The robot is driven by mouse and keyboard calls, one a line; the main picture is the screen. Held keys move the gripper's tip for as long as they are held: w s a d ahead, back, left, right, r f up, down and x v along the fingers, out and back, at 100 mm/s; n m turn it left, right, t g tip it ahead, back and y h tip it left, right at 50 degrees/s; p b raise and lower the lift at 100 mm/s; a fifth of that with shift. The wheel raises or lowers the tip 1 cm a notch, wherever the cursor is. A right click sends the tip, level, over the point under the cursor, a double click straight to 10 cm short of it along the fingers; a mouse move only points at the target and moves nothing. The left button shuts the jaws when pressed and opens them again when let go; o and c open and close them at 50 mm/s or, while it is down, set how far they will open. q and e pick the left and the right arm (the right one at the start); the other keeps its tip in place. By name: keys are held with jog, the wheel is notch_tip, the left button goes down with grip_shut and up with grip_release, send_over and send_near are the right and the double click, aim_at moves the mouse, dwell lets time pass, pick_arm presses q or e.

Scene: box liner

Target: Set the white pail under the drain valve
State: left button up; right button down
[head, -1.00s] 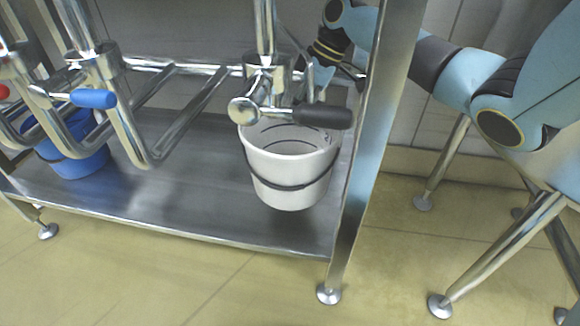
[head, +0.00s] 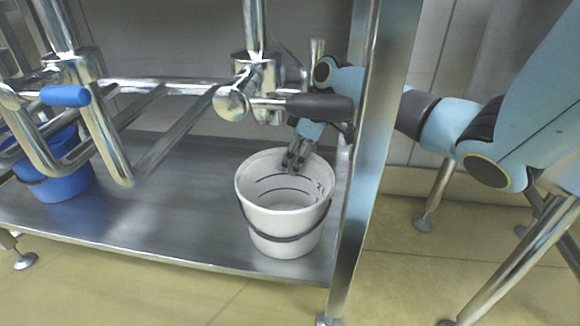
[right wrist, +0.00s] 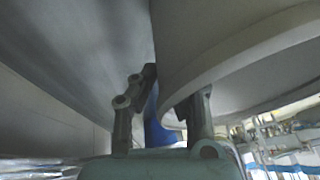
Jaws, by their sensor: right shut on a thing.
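The white pail (head: 283,222), with a dark band and marks inside, is upright over the lower metal shelf, near its right front corner. Whether its base touches the shelf is unclear. My right gripper (head: 294,160) reaches down behind the black-handled drain valve (head: 319,105) and is shut on the pail's back rim. In the right wrist view the pale pail wall (right wrist: 245,55) passes between the fingers of the gripper (right wrist: 165,108). The valve is above the pail; its exact alignment with the opening is unclear. My left gripper is not in view.
A blue pail (head: 60,180) stands at the left of the shelf (head: 150,205) by bent pipes and a blue-handled valve (head: 66,96). A steel post (head: 366,180) rises just right of the white pail. The shelf between the pails is clear.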

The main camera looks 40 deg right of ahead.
dwell(0.3)
jog(key=c, duration=1.5)
grip_release()
jog(key=shift+o, duration=0.2)
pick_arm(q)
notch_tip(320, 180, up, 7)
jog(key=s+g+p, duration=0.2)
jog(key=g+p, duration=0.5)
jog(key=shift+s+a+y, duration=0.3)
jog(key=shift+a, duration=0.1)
pick_arm(e)
jog(key=v, duration=1.2)
